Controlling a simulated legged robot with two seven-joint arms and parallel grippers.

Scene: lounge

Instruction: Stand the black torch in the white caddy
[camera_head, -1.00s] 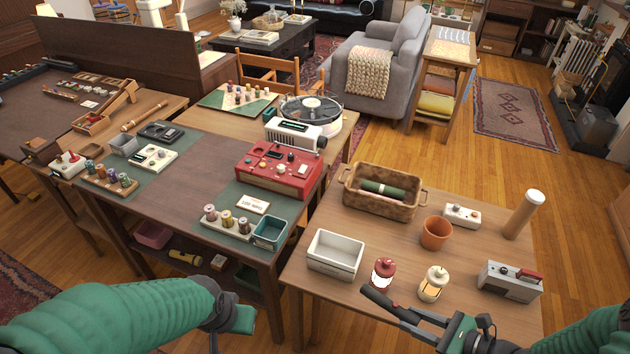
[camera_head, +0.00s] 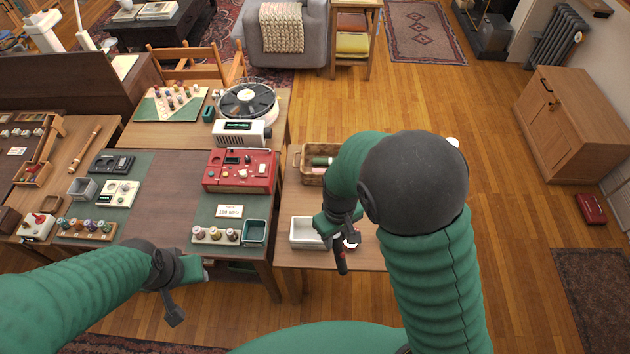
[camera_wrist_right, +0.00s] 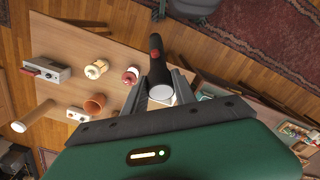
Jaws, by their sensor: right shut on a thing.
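My right gripper (camera_head: 335,222) is shut on the black torch (camera_head: 341,262), which has a red band. In the right wrist view the torch (camera_wrist_right: 156,62) sits between the fingers, its pale round end near the palm and its dark end pointing away. In the head view it hangs slightly tilted at the table's front edge. The white caddy (camera_head: 303,234) stands just left of it on the table; its right end is partly covered by my gripper. I see torch and caddy apart. My left gripper (camera_head: 175,300) is low over the left side, away from both; its jaws are unclear.
A wicker basket (camera_head: 312,178) is behind the caddy. A teal bin (camera_head: 254,233) stands on the neighbouring desk.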

